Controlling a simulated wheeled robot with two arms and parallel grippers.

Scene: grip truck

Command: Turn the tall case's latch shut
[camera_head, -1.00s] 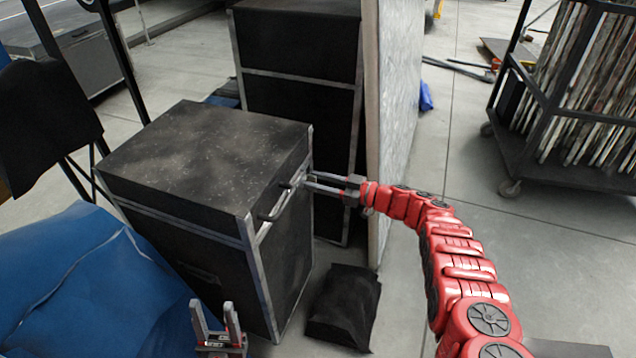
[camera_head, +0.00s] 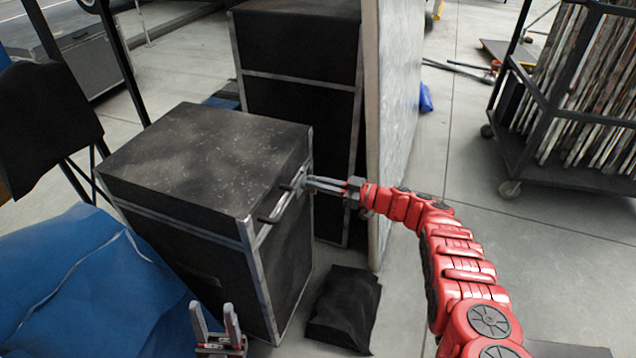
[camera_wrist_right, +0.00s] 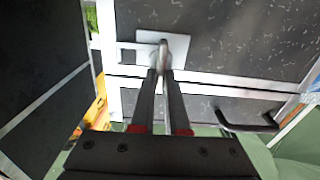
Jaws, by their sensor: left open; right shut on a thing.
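The black case (camera_head: 205,150) with metal edges stands left of centre, its lid down. Its latch (camera_head: 299,182) is on the front face near the far upper corner. In the right wrist view the latch (camera_wrist_right: 163,52) is a small metal piece on a pale plate (camera_wrist_right: 185,44) above the lid seam. My right gripper (camera_head: 304,183) reaches in from the right and is shut on the latch; the fingers hide part of it. A dark handle (camera_wrist_right: 246,127) sits beside it. My left gripper (camera_head: 215,312) is open and empty at the bottom, in front of the case.
A taller black case (camera_head: 297,95) stands behind, against a pale upright panel (camera_head: 397,110). A black bag (camera_head: 344,308) lies on the floor beside the near case. A blue cover (camera_head: 75,280) is at left.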

